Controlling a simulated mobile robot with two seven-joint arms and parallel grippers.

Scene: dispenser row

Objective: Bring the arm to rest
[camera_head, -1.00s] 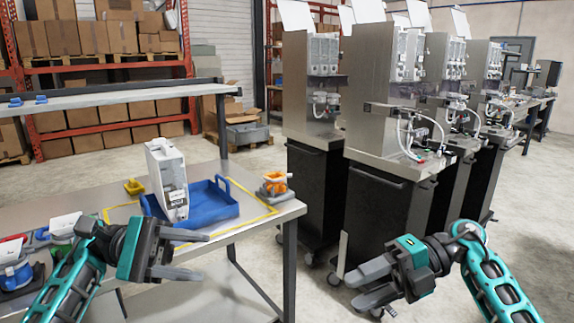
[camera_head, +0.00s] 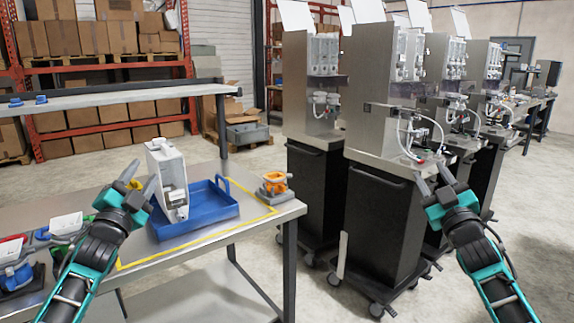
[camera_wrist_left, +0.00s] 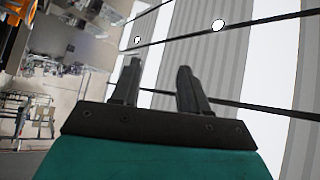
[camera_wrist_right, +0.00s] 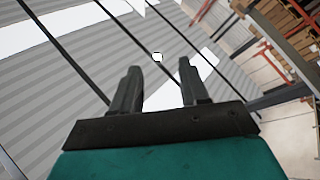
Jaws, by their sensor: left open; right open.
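My left gripper (camera_head: 139,183) is open and empty in the head view, its fingers pointing up in front of the table, at the left of the white container. In the left wrist view its two fingers (camera_wrist_left: 157,90) stand apart with nothing between them. My right gripper (camera_head: 433,180) is open and empty, its fingers pointing up in front of the dispenser machines. In the right wrist view its fingers (camera_wrist_right: 158,88) are apart, with the ceiling behind them.
An orange-topped item (camera_head: 275,184) sits at the table's right corner. Steel dispenser machines (camera_head: 375,90) on black cabinets stand at the right. Floor between table and cabinets is clear.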

